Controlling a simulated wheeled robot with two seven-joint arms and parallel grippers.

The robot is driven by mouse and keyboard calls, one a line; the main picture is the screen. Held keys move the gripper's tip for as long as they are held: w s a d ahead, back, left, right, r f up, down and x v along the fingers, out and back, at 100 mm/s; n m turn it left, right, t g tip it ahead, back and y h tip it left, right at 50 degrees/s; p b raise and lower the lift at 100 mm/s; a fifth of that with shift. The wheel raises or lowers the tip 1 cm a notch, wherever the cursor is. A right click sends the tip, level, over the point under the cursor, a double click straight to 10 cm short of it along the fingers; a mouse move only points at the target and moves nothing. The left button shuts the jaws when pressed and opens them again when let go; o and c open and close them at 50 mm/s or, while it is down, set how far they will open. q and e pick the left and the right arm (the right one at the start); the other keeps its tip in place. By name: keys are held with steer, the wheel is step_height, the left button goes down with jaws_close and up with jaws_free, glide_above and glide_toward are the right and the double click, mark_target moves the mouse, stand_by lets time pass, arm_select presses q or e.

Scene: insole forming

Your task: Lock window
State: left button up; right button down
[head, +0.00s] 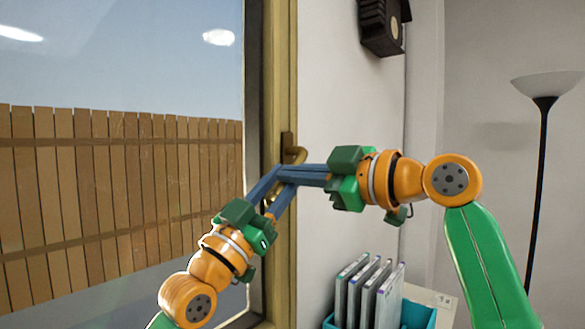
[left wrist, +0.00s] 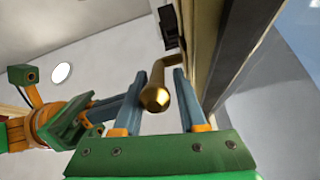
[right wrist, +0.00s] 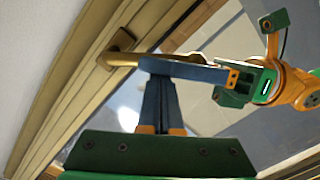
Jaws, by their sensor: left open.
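The brass window handle (head: 297,154) sits on the wooden window frame (head: 280,75), partly hidden behind my gripper fingers in the head view. My left gripper (left wrist: 158,82) is open, with the rounded end of the handle (left wrist: 156,97) showing between its two blue fingers; contact cannot be told. My right gripper (right wrist: 160,70) comes in from the right with its fingers together. Its tips are close to or touching a finger of my left gripper, just beside the handle (right wrist: 125,59). I see nothing held between the right fingers.
The window glass (head: 120,70) shows a wooden fence outside. A teal bin (head: 415,315) with several upright cases stands below the right arm. A dark wall box (head: 383,25) hangs above, and a floor lamp (head: 541,150) stands at the right. The two grippers crowd each other at the handle.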

arm_select(q)
steer(key=shift+s+d+r, duration=0.1)
steer(key=shift+s+r, duration=0.05)
steer(key=shift+r, duration=0.1)
